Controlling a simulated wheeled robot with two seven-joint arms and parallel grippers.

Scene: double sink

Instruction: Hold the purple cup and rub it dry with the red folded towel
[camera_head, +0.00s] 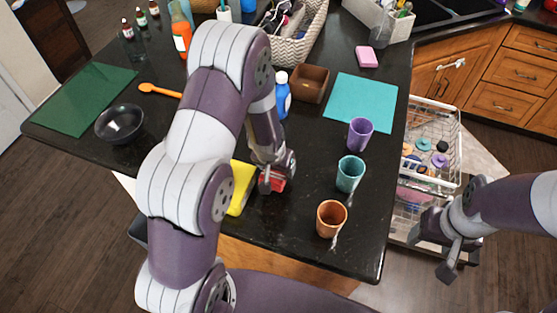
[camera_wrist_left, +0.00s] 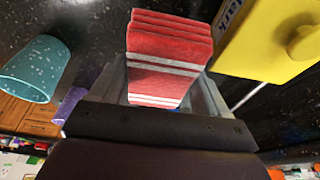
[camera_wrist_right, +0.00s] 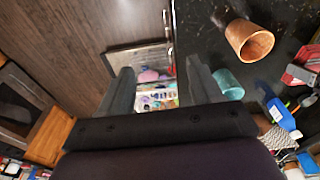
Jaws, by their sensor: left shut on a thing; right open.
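The purple cup (camera_head: 359,134) stands upright on the dark counter near its right edge, beyond the teal cup (camera_head: 350,173) and the orange cup (camera_head: 331,218). It also shows in the left wrist view (camera_wrist_left: 70,104). The red folded towel (camera_head: 276,181) is between the fingers of my left gripper (camera_head: 272,180), which is shut on it at the counter, beside a yellow box. In the left wrist view the towel (camera_wrist_left: 168,50) shows stacked red folds with white stripes. My right gripper (camera_head: 440,252) is open and empty, off the counter's right side, apart from all cups.
A yellow box (camera_head: 241,187) stands just left of the towel. A black bowl (camera_head: 119,124) sits left. An open dishwasher rack (camera_head: 432,147) is right of the counter.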

